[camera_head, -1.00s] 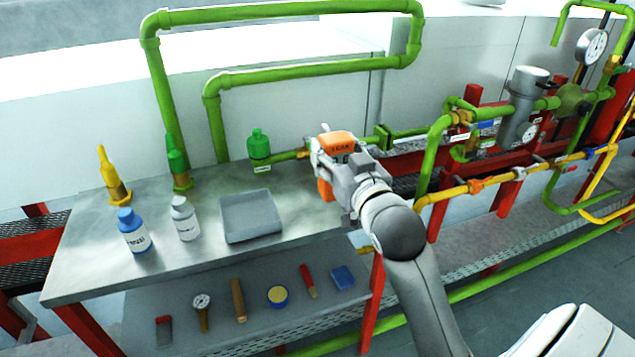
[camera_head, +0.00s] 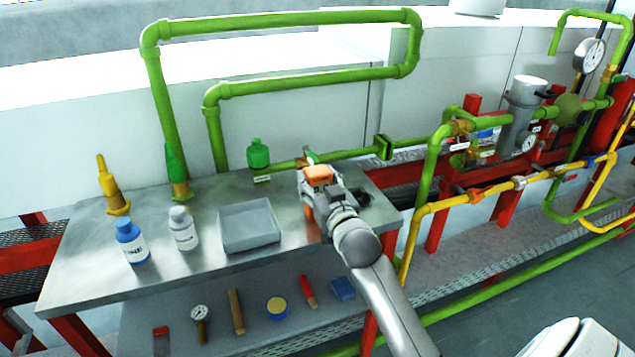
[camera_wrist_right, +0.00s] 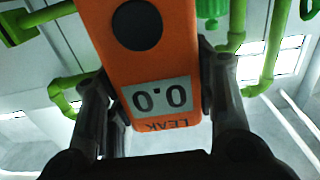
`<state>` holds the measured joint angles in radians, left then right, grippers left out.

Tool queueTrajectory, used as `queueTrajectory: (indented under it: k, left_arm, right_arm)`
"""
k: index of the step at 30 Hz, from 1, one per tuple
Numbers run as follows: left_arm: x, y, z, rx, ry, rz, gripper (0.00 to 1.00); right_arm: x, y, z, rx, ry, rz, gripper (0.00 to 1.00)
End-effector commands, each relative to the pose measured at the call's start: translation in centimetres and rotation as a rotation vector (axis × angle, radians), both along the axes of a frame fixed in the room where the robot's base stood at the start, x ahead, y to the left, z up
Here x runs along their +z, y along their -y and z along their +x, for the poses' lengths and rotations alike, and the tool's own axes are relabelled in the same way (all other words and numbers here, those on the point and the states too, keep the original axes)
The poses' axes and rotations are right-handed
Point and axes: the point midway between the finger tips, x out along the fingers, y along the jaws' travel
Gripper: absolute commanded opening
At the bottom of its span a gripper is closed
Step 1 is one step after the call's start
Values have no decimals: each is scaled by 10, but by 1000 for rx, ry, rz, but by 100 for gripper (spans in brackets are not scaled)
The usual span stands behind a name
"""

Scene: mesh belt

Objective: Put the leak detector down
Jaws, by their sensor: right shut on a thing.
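The orange leak detector (camera_head: 318,175) is in my right gripper (camera_head: 318,196), at the right part of the steel table (camera_head: 85,262). In the right wrist view the leak detector (camera_wrist_right: 150,70) sits between the two dark fingers of the right gripper (camera_wrist_right: 155,85). Its display reads 0.0, with the word LEAK upside down. My right gripper is shut on it. The head view does not show clearly whether the detector touches the table top. My left gripper is not in view.
A grey tray (camera_head: 250,226) lies left of the gripper. A white bottle (camera_head: 183,229), a blue-capped bottle (camera_head: 131,241) and a green bottle (camera_head: 258,154) stand on the table. Green pipes (camera_head: 300,80) rise behind it. A lower shelf holds several tools. Bare table top lies around the gripper.

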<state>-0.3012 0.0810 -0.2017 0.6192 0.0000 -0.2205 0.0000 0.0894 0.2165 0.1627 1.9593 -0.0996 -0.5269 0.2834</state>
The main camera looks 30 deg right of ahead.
Motion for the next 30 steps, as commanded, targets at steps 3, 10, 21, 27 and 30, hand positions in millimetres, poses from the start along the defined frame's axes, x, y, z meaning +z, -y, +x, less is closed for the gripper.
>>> queueTrajectory:
  k: [3,10,21,27,30]
  left_arm:
    - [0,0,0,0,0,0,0]
    - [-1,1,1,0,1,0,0]
    - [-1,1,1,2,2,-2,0]
    - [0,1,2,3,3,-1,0]
    - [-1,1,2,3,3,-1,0]
  right_arm:
    - [2,0,0,0,4,-1,13]
    - [-3,0,0,0,0,0,52]
    - [-2,0,0,0,0,0,73]
    - [1,0,-2,0,0,0,73]
    - [-1,-3,-12,0,-1,1,73]
